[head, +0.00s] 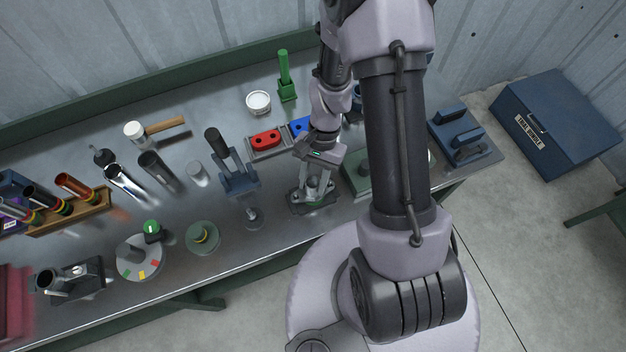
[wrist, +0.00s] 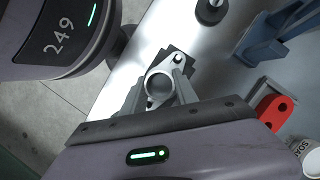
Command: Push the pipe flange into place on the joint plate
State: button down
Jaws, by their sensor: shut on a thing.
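The pipe flange (wrist: 160,83) is a light grey oval piece with a round pipe opening and a hole near each end. My gripper (wrist: 158,92) is shut on it, one finger on each side. The dark joint plate (wrist: 182,60) shows behind and under the flange in the wrist view. In the head view my gripper (head: 316,184) points down over the joint plate (head: 302,209) near the bench's front edge, with the flange between the fingers. The flange is at or just above the plate; I cannot tell whether it is fully seated.
A blue stand (head: 238,182) and a small post with a round base (head: 252,217) stand left of the plate. A red block (head: 265,139) and a white tub (head: 258,102) lie behind. A green block (head: 355,178) is close on the right. Bare bench lies around the post.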

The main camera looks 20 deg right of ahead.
jog(key=c, duration=0.9)
grip_release()
jog(key=p+v, duration=0.5)
jog(key=v, duration=1.2)
jog(key=s+a+r+n+t+b, duration=0.1)
jog(key=s+a+t+b, duration=0.2)
jog(key=b, duration=0.2)
jog(key=s+a+r+n+t+b, duration=0.2)
jog(key=s+t+b, duration=0.1)
jog(key=b, duration=0.3)
jog(key=s+a+r+n+t+h+b, duration=0.1)
jog(key=s+a+t+b, duration=0.2)
jog(key=s+b, duration=0.2)
jog(key=shift+s+a+r+n+b, duration=0.15)
jog(key=shift+a+r+n+b, duration=0.05)
jog(key=shift+a+n+b, duration=0.1)
